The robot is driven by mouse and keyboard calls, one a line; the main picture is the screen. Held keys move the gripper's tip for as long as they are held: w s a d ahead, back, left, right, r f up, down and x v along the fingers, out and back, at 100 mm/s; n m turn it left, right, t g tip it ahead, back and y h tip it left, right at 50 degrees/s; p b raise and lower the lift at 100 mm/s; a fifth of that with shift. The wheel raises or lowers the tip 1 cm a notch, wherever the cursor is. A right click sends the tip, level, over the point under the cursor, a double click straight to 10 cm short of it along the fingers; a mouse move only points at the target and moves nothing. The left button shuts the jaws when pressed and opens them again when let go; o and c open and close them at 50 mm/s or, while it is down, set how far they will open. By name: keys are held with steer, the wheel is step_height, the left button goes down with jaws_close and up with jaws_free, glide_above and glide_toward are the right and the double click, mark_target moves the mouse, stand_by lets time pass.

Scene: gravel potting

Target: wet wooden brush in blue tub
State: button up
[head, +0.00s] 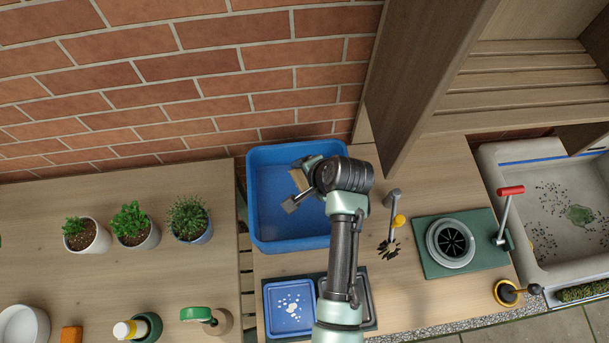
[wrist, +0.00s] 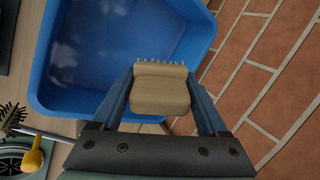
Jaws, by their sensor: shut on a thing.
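The blue tub (head: 262,205) stands at the back of the wooden bench against the brick wall; in the wrist view its wall (wrist: 48,65) and bluish, cloudy inside show. I cannot tell how deep any water is. My gripper (wrist: 160,84) is shut on the wooden brush (wrist: 160,92), a pale block with a row of short bristles pointing away from me, towards the tub. In the head view the brush (head: 298,180) shows partly behind my gripper, over the right part of the tub. It appears above the tub's floor; its exact height is unclear.
A tray with a blue panel (head: 288,306) lies in front of the tub. To the right are a yellow-knobbed tool (head: 398,221), a green-based round device (head: 450,243) and a stone sink (head: 560,200). Potted plants (head: 130,225) stand left. A wooden cabinet panel (head: 420,80) rises behind right.

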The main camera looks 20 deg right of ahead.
mark_target(304, 185)
step_height(304, 185, down, 4)
steer(key=b, duration=0.3)
steer(key=shift+r, duration=0.1)
step_height(304, 185, down, 6)
steer(key=b, duration=0.3)
steer(key=shift+r, duration=0.15)
steer(key=shift+r, duration=0.15)
step_height(304, 185, up, 9)
steer(key=p, duration=0.9)
steer(key=shift+r+p, duration=0.15)
steer(key=shift+p, duration=0.15)
steer(key=shift+r, duration=0.1)
stand_by(1.9)
step_height(304, 185, up, 4)
steer(key=p, duration=0.4)
